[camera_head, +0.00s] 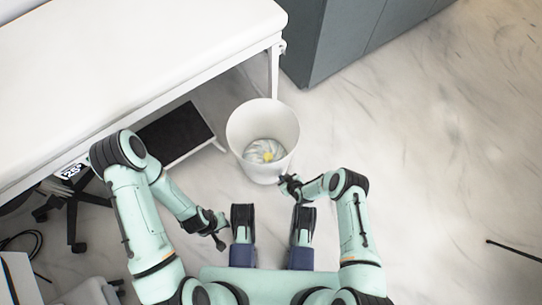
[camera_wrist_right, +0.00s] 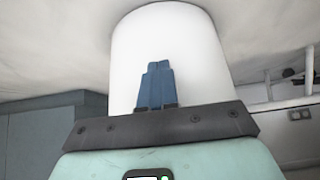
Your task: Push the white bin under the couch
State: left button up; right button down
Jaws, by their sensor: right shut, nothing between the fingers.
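The white bin (camera_head: 264,135) stands upright on the floor just right of the couch's near right end, with a pale liner and something yellow inside. The white couch (camera_head: 120,70) fills the upper left. My right gripper (camera_head: 286,183) is at the bin's lower right side; it is shut and empty. In the right wrist view its blue fingers (camera_wrist_right: 155,84) overlap the bin wall (camera_wrist_right: 170,45); I cannot tell whether they touch it. My left gripper (camera_head: 219,236) is low, left of centre and apart from the bin; its fingers are too small to read.
A couch leg (camera_head: 274,72) stands just behind the bin. A dark step stool (camera_head: 176,136) sits at the couch's edge, left of the bin. A wheeled chair base (camera_head: 75,205) is at left. A grey cabinet (camera_head: 340,40) stands behind. The floor at right is mostly clear.

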jog(key=shift+w+a, duration=0.8)
jog(key=shift+w, duration=0.25)
jog(key=shift+w+a, duration=0.75)
jog(key=shift+w, duration=0.3)
jog(key=shift+w+a, duration=0.8)
jog(key=shift+w, duration=0.25)
jog(key=s+d+p, duration=0.3)
jog(key=s, duration=0.2)
jog(key=shift+d, duration=0.35)
